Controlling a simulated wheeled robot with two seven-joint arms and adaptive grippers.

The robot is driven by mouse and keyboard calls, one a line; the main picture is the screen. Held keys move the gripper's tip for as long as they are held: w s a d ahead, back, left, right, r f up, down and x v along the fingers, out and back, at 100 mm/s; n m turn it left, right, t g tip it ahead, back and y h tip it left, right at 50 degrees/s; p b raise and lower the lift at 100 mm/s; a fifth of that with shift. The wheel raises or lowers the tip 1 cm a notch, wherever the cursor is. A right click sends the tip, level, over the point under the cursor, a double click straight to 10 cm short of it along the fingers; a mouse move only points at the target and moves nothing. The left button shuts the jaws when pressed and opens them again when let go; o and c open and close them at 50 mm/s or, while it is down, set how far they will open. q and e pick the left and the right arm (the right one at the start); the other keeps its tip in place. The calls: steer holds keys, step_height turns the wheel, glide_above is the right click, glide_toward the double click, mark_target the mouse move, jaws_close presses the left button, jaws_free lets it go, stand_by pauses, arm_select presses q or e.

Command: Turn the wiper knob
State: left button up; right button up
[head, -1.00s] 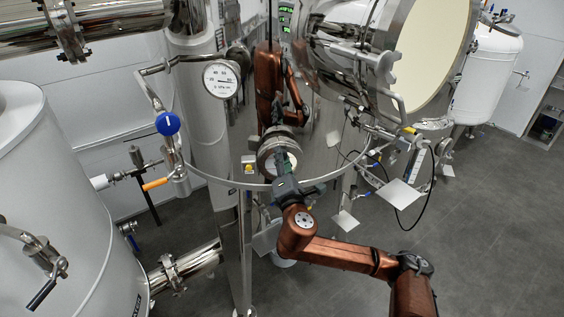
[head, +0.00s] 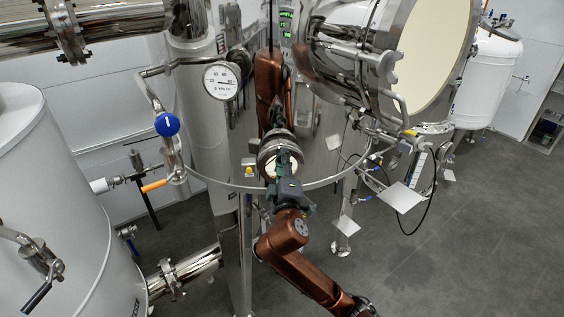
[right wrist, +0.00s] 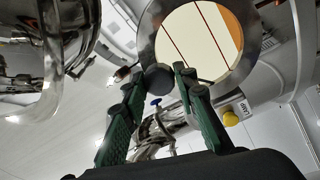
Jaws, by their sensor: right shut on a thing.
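The wiper knob (right wrist: 158,80) is a dark round knob in front of a ringed sight glass (right wrist: 200,40) in the right wrist view. My right gripper (right wrist: 160,77) has its green fingers on either side of the knob and is shut on it. In the head view the right gripper (head: 284,166) is at the sight glass (head: 267,165) on the front of the polished tank. The gripper hides the knob there. My left gripper does not show.
A blue-handled valve (head: 167,124) and a pressure gauge (head: 221,82) are left of the gripper. A yellow button (head: 249,170) sits beside the sight glass. A large open hatch (head: 432,55) is upper right. Floor at right is clear.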

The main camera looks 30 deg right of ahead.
steer(key=shift+m, duration=0.9)
steer(key=o, duration=1.2)
steer(key=shift+c, duration=0.2)
steer(key=v, duration=1.2)
steer(key=shift+a, duration=0.15)
steer(key=shift+w, duration=0.1)
